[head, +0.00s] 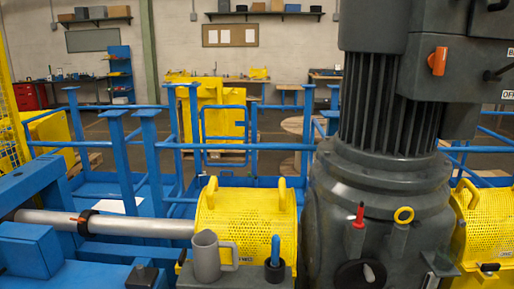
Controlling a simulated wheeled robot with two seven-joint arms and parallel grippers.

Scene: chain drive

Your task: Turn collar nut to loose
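A dark ring (86,222) with a small orange mark beside it sits around the silver horizontal shaft (140,226) at the lower left. It looks like the collar nut, but no label on it can be read, and I cannot tell whether it is tight or loose. The shaft runs from blue framework on the left to a yellow perforated guard (245,222) in the middle. Neither of my grippers is in view.
A large dark motor (385,170) fills the right side, with an orange lever (437,61) on its box. A grey jug (207,258) and a blue-handled tool (275,250) stand before the guard. Blue railings (225,147) cross behind.

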